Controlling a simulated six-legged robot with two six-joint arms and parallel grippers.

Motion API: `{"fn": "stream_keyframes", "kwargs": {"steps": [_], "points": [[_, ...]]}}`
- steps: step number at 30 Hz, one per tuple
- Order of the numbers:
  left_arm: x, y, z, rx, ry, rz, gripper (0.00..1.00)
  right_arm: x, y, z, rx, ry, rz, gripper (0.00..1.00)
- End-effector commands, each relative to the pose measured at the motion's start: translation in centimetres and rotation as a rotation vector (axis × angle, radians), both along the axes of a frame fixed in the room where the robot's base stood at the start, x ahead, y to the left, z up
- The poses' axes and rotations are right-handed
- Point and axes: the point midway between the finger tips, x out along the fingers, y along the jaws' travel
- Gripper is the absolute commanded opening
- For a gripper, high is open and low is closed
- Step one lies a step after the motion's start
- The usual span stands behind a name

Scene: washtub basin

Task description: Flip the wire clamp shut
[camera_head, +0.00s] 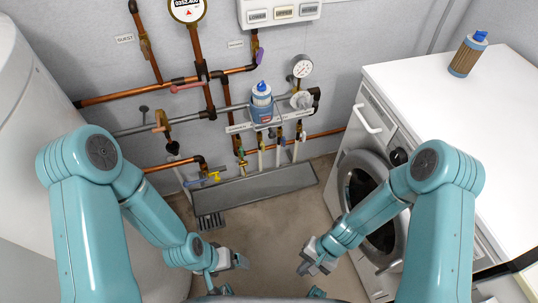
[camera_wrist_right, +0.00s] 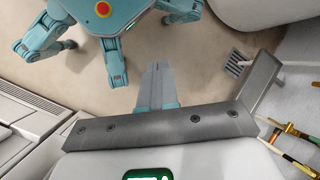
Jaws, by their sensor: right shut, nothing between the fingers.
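I cannot make out the wire clamp for certain; it is too small to tell in the head view. A blue-topped filter unit (camera_head: 262,103) sits among the pipes on the back wall, above a grey trough. My right gripper (camera_head: 308,268) is low over the floor in front of the washing machine, well away from the pipes. In the right wrist view its fingers (camera_wrist_right: 158,86) are together and empty. My left gripper (camera_head: 241,261) is low over the floor at the centre, apart from the wall fittings; its finger gap is not clear.
The grey trough (camera_head: 255,188) runs along the wall foot. A round gauge (camera_head: 301,66) and several valves crowd the pipes. A washing machine (camera_head: 365,195) and white top (camera_head: 470,110) with a brown, blue-capped cartridge (camera_head: 467,55) stand right. The middle floor is clear.

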Motion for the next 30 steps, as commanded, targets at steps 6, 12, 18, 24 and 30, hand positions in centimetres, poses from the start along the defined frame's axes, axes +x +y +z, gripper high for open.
{"fn": "stream_keyframes", "kwargs": {"steps": [6,12,18,24,30], "points": [[0.0,0.0,-4.0,0.0,0.0,0.0,0.94,2.9,3.3,-4.0,0.153,0.143,-0.173,0.0],[0.0,0.0,-7.7,0.0,-0.001,0.0,0.94,8.0,7.4,-6.2,0.399,0.232,-0.364,0.0],[0.1,0.0,-12.9,0.0,-0.001,0.001,0.94,18.0,10.8,-6.8,0.841,0.209,-0.606,0.0],[0.1,0.0,-17.6,0.0,-0.001,0.001,0.94,27.9,8.6,-4.6,1.356,-0.007,-0.791,0.0],[0.1,0.0,-20.5,0.0,-0.001,0.003,0.94,32.1,3.6,-2.3,1.73,-0.283,-0.867,0.0]]}}
